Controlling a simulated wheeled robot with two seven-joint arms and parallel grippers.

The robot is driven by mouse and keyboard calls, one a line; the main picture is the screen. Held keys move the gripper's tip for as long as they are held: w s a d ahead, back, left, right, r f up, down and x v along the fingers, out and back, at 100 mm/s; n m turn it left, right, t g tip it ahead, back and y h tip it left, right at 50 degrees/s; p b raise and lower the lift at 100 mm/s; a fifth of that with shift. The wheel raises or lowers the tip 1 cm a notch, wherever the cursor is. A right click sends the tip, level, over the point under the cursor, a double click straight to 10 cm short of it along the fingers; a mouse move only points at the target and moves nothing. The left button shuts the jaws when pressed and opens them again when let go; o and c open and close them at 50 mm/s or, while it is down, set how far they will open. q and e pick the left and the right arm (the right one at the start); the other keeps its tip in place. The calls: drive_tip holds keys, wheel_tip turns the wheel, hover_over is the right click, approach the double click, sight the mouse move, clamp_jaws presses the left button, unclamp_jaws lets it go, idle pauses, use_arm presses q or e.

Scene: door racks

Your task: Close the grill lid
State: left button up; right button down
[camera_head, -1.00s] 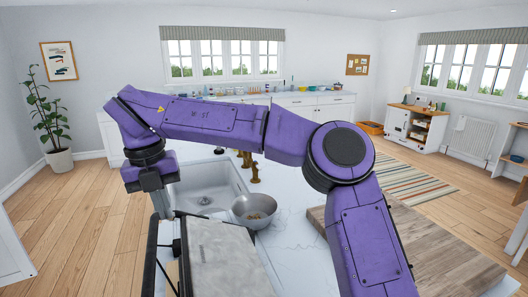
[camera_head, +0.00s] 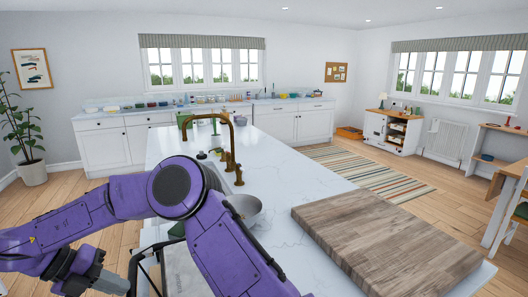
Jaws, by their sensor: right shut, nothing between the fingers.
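The grill (camera_head: 178,272) is at the bottom edge of the picture, on the near end of the white island. Only a grey flat part and a black bar frame (camera_head: 140,268) of it show. My right arm covers much of it, so I cannot tell how far the lid is open. My right arm rises from the bottom, bends at the elbow and reaches left. My right gripper (camera_head: 117,286) is at the lower left, shut and empty, left of the black bars. I cannot tell whether it touches them. My left gripper is out of view.
A metal bowl (camera_head: 245,208) and a brass tap (camera_head: 229,150) stand on the island beyond my elbow. A thick wooden board (camera_head: 385,240) lies at its right. Wooden floor (camera_head: 110,240) is open at left. Counters line the back wall.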

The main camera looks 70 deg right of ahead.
drive_tip(key=shift+a+f, duration=0.1)
drive_tip(key=shift+f, duration=0.3)
idle(0.4)
drive_tip(key=p+v, duration=0.4)
drive_tip(key=v, duration=0.9)
drive_tip(key=shift+s+r, duration=0.15)
drive_tip(key=shift+r, duration=0.45)
